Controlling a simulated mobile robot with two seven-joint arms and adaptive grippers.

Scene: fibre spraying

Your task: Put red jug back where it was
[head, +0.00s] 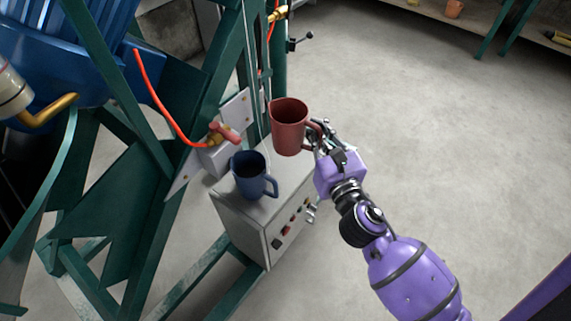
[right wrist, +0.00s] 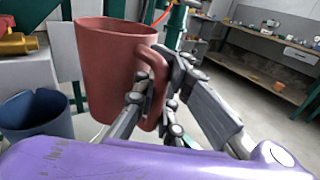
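The red jug (head: 289,127) is upright in the head view, by the far right part of the grey control box (head: 240,222). My right gripper (head: 318,137) is at the jug's right side, with its fingers around the handle. In the right wrist view the jug (right wrist: 112,72) fills the left middle, and the gripper (right wrist: 152,105) is closed on the handle. I cannot tell for certain whether the jug's base touches the box top or hangs above it. My left gripper is not in view.
A blue jug (head: 250,175) stands on the box top, left of the red jug. A green steel frame (head: 180,150) and a red hose (head: 160,105) with a valve are close on the left. Open concrete floor (head: 430,140) lies to the right.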

